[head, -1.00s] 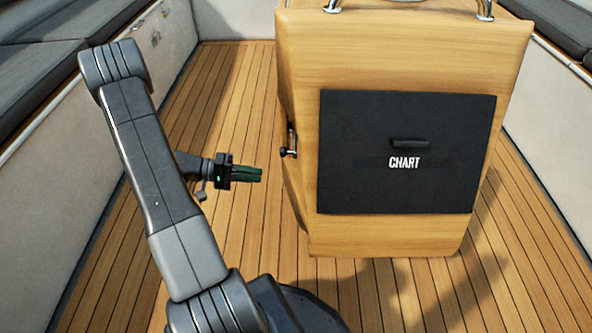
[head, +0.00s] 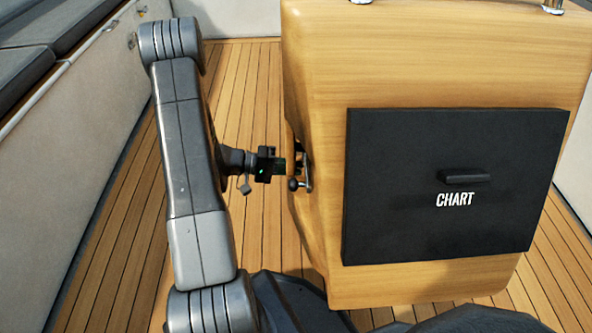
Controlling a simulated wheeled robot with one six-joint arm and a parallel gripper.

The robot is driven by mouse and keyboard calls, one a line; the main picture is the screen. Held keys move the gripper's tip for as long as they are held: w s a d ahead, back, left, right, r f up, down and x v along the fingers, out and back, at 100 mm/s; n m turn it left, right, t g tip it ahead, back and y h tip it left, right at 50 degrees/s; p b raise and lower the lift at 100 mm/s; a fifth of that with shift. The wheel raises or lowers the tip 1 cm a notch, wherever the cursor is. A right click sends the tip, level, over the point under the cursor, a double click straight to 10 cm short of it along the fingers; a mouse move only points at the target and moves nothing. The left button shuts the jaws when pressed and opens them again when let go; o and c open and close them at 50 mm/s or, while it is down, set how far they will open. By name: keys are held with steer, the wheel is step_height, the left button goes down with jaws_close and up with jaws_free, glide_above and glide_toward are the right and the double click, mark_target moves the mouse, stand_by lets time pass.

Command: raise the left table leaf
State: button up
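The wooden pedestal table (head: 320,60) stands to the right of my arm. Its left side is seen nearly edge-on, and I cannot clearly make out the left leaf there; a narrow wooden edge (head: 291,140) shows on that side. A small metal lever with a dark ball knob (head: 293,184) sits on the same side.
A black panel marked CHART (head: 400,220) with a handle (head: 464,177) is on the pedestal's near face. A cushioned bench (head: 60,45) and pale wall (head: 60,165) run along the left. The planked floor (head: 110,260) between is clear.

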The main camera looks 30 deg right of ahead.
steer(key=shift+s+d+f, duration=0.1)
steer(key=shift+s+d, duration=0.1)
steer(key=shift+d, duration=0.25)
jaws_close()
